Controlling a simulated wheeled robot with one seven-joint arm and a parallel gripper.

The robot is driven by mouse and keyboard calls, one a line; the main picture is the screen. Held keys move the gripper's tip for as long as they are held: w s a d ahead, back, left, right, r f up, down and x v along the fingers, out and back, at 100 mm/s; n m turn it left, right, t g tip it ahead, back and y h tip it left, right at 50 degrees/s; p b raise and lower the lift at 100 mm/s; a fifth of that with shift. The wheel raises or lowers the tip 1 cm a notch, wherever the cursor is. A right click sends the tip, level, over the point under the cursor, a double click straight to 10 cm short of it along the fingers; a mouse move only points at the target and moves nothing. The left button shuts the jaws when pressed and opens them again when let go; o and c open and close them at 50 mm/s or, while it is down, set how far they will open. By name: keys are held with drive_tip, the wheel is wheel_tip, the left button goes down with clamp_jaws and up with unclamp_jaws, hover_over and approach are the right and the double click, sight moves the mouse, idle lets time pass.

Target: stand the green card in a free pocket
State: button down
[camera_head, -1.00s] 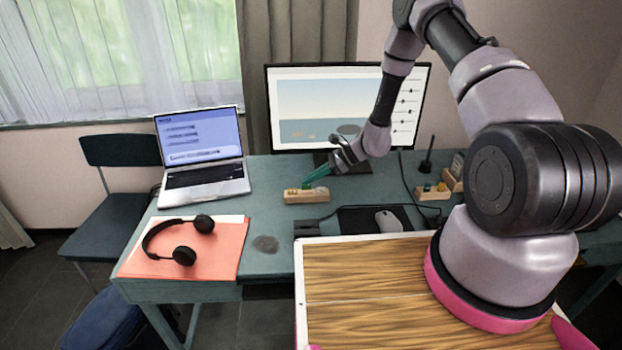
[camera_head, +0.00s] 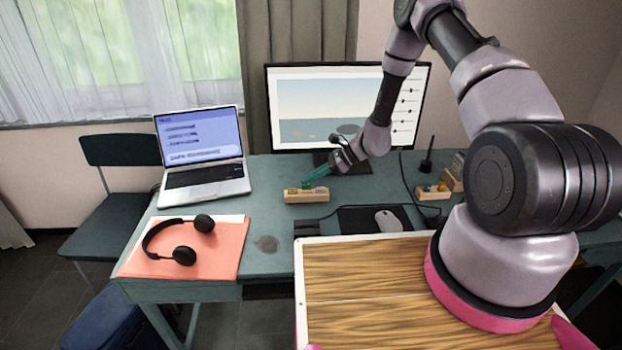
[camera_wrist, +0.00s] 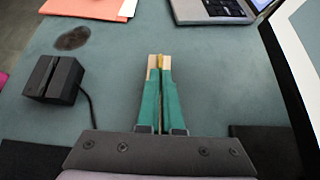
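A pale wooden holder (camera_head: 306,196) lies on the desk in front of the monitor, with small green and yellow pieces on top. My gripper (camera_head: 318,177) points down and left at it, its teal fingertips just above or at its top. In the wrist view, the fingers of my gripper (camera_wrist: 159,88) lie close together with a narrow gap. The holder (camera_wrist: 152,63) and a yellow piece (camera_wrist: 159,61) show just beyond the tips. I cannot pick out the green card for certain. It may be the small green patch at the tips, and I cannot tell whether it is gripped.
A second wooden holder (camera_head: 432,193) with coloured pieces stands at the right, near a pen stand (camera_head: 426,163). The laptop (camera_head: 204,180), monitor (camera_head: 345,105), mouse (camera_head: 388,221) and headphones (camera_head: 180,240) surround the work spot. A black block (camera_wrist: 53,80) with a cable sits nearby.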

drive_tip(key=shift+f, duration=1.4)
drive_tip(key=c, duration=1)
unclamp_jaws()
drive_tip(key=v, duration=1)
drive_tip(key=shift+d+r, duration=0.15)
drive_tip(key=shift+d, duration=0.2)
drive_tip(key=shift+r, duration=0.1)
